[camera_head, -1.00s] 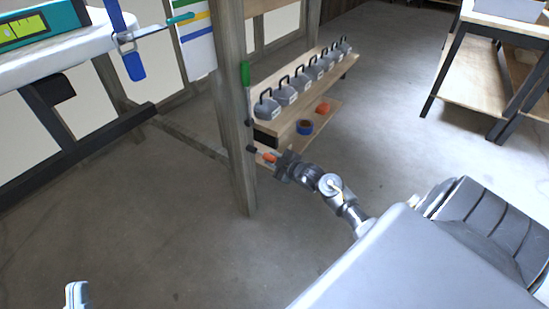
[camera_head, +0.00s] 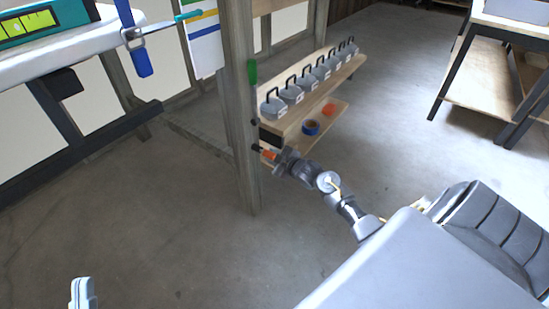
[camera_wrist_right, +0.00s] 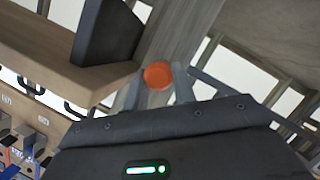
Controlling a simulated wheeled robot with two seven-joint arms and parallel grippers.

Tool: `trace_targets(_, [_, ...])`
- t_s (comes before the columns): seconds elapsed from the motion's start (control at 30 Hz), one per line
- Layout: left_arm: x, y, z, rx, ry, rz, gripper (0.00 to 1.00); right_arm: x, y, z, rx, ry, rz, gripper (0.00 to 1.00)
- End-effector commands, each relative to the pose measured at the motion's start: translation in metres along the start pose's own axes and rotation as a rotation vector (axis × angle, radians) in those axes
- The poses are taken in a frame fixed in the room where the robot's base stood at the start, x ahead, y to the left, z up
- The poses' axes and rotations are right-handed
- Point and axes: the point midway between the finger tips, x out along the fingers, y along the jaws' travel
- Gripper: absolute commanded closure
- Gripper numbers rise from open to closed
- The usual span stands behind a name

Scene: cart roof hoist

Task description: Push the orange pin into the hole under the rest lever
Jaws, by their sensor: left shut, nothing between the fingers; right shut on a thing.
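The rest lever, with a green handle (camera_head: 252,72), stands upright along the wooden post (camera_head: 242,140). A small dark fitting (camera_head: 256,148) sits on the post below it; the hole itself cannot be made out. My right gripper (camera_head: 276,158) is shut on the orange pin (camera_head: 268,155), just right of the post at that fitting. The pin's round orange end (camera_wrist_right: 158,76) shows between the fingers in the right wrist view, with the post behind it. I cannot tell whether its tip is in the hole. My left gripper (camera_head: 82,290) is shut and empty at the bottom left edge, partly cut off.
A wooden shelf (camera_head: 318,92) with several grey weights stands behind the right gripper. Its lower board holds a blue tape roll (camera_head: 311,127) and an orange object (camera_head: 329,109).

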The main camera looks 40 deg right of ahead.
Motion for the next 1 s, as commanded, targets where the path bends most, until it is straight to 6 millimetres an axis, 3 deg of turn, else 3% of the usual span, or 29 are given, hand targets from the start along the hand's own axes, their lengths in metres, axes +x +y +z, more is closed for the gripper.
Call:
trace_targets(0.5, [-0.002,0.0,0.003,0.0,0.0,0.0,1.0,0.012,0.0,-0.005,0.0,0.001,0.001,1.0])
trace_targets(0.53, [-0.002,0.0,0.003,0.0,0.0,0.0,1.0,0.012,0.001,-0.005,0.0,0.001,0.001,0.71])
trace_targets(0.7, [-0.002,0.0,0.003,0.0,0.0,0.0,1.0,0.012,0.0,-0.005,0.0,0.001,0.001,0.49])
trace_targets(1.0, [-0.002,0.001,0.004,0.0,-0.006,0.001,1.0,0.011,0.0,-0.005,0.0,0.0,0.0,0.48])
